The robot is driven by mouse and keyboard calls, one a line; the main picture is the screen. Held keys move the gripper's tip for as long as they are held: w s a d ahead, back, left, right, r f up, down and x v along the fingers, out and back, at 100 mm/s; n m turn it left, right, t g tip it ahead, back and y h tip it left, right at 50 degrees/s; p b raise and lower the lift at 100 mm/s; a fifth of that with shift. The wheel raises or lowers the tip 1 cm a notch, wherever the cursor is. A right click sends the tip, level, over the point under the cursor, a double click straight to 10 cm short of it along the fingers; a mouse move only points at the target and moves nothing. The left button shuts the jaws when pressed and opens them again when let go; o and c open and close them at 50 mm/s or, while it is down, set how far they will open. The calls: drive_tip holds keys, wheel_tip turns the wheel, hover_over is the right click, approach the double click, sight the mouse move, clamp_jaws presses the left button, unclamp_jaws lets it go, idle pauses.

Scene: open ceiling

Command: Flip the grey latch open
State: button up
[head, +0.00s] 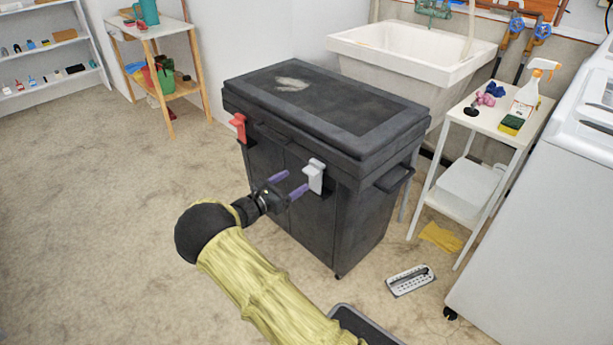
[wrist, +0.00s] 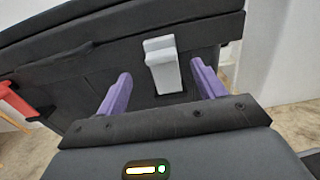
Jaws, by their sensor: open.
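The grey latch (head: 314,176) is on the front right of a black lidded chest (head: 345,220), just under the lid's edge. In the wrist view the latch (wrist: 163,66) hangs down the chest's front. My gripper (head: 288,183) is open in front of the chest. Its two purple fingers (wrist: 160,90) point toward the front, one on each side of the latch in the wrist view. Nothing is held between them. I cannot tell whether either finger touches the latch or the chest.
A red latch (head: 238,126) is at the chest's front left, and it shows at the left of the wrist view (wrist: 15,100). A white side table (head: 480,125) and a white sink (head: 410,55) stand close by. A grey and black object (head: 410,281) lies on the floor. Floor at left is clear.

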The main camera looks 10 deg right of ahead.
sight(307, 173)
drive_tip(key=b+x, duration=0.1)
drive_tip(key=x, duration=0.5)
drive_tip(key=shift+w+d, duration=0.2)
drive_tip(key=shift+d, duration=0.05)
drive_tip(key=shift+c, duration=0.2)
drive_tip(key=c, duration=1.3)
drive_tip(key=shift+c, duration=0.2)
